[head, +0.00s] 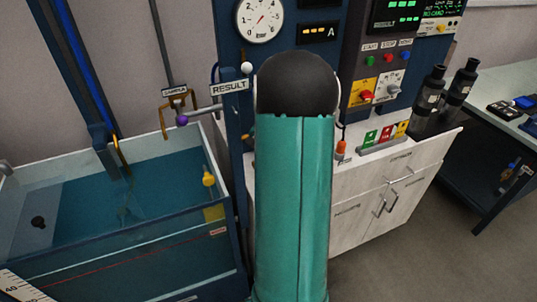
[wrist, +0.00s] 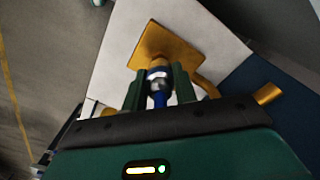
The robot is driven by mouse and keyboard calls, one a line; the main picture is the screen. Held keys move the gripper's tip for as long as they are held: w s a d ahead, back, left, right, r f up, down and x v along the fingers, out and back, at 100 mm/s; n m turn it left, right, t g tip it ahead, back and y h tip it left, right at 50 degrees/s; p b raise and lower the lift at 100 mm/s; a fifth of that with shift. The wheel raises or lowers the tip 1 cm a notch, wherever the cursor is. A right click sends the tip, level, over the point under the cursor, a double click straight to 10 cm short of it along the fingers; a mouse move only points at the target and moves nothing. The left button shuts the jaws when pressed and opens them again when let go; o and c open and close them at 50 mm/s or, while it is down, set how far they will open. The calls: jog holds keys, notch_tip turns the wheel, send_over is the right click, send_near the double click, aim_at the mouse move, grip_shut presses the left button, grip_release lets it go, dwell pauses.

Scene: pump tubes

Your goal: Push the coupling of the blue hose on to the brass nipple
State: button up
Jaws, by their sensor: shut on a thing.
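In the wrist view my gripper (wrist: 158,82) has its two green fingers closed around a silver coupling (wrist: 158,76). The blue hose (wrist: 160,100) runs from the coupling back toward my palm. Just beyond the coupling is a square brass plate (wrist: 165,40) on a pale surface. The coupling's far end lies in front of the plate's lower edge. In the head view my teal arm fills the middle and hides my gripper and the coupling.
A brass pipe (wrist: 268,94) lies right of the fingers in the wrist view. In the head view a glass-walled water tank (head: 222,262) stands left, and a white cabinet (head: 365,212) and dark bottles (head: 428,98) stand right. A blue-framed panel with a gauge (head: 259,18) rises behind.

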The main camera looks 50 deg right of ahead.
jog(key=shift+f, duration=1.05)
jog(key=o, duration=1.1)
notch_tip(320, 180, up, 14)
jog(key=shift+s+f, duration=0.1)
dwell(0.7)
